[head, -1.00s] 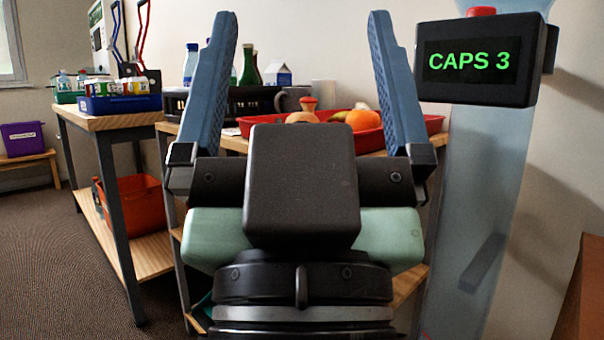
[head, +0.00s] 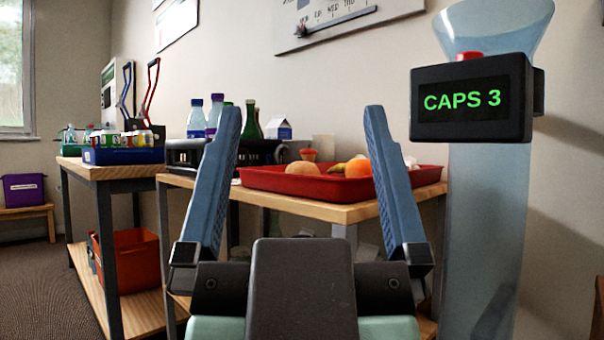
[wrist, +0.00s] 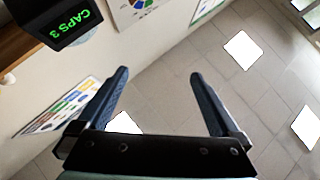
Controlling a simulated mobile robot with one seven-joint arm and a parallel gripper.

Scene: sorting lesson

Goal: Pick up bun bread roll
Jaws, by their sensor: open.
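The bun bread roll (head: 303,168) looks like the round tan item on the left part of the red tray (head: 290,187). The tray sits on the wooden table (head: 345,212) ahead. My gripper (head: 302,112) is open and empty in the head view, its two blue fingers spread in front of the tray and apart from it. The roll does not show in the wrist view.
An orange (head: 357,168) and other food share the tray. Bottles (head: 250,122) and a milk carton (head: 278,129) stand behind it in a dark crate. A clear tube with a CAPS 3 box (head: 470,98) stands close on the right. A second bench (head: 110,172) is at left.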

